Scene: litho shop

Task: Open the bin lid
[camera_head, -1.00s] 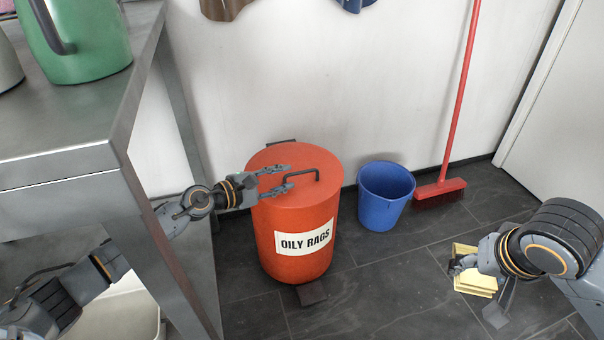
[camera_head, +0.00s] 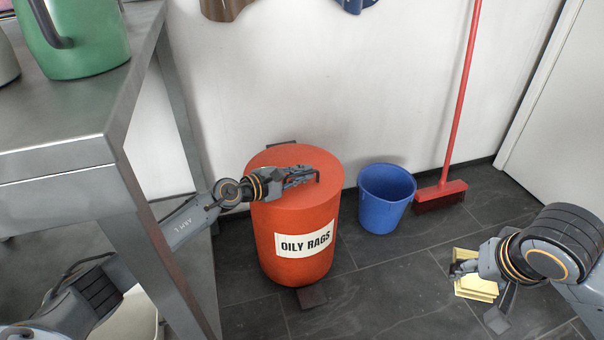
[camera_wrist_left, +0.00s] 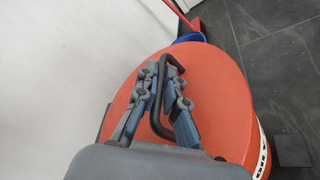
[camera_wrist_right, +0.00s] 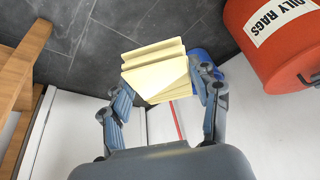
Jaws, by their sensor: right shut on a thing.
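The red round bin (camera_head: 293,262) with the "OILY RAGS" label stands on the floor, its red lid (camera_head: 285,156) down. My left gripper (camera_head: 308,174) is over the lid at the dark handle. In the left wrist view its two fingers stand apart on either side of the handle (camera_wrist_left: 160,92); a gap shows between fingers and bar. The handle is mostly hidden by the gripper in the head view. A dark pedal (camera_head: 312,296) sticks out at the bin's base. My right gripper (camera_wrist_right: 163,100) is shut on a pale yellow ridged block (camera_wrist_right: 155,68), held off to the right.
A blue bucket (camera_head: 385,200) stands right of the bin, and a red broom (camera_head: 440,190) leans on the wall beyond it. A metal table (camera_head: 60,180) with a green jug (camera_head: 85,45) is at the left. Dark floor is clear in front of the bin.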

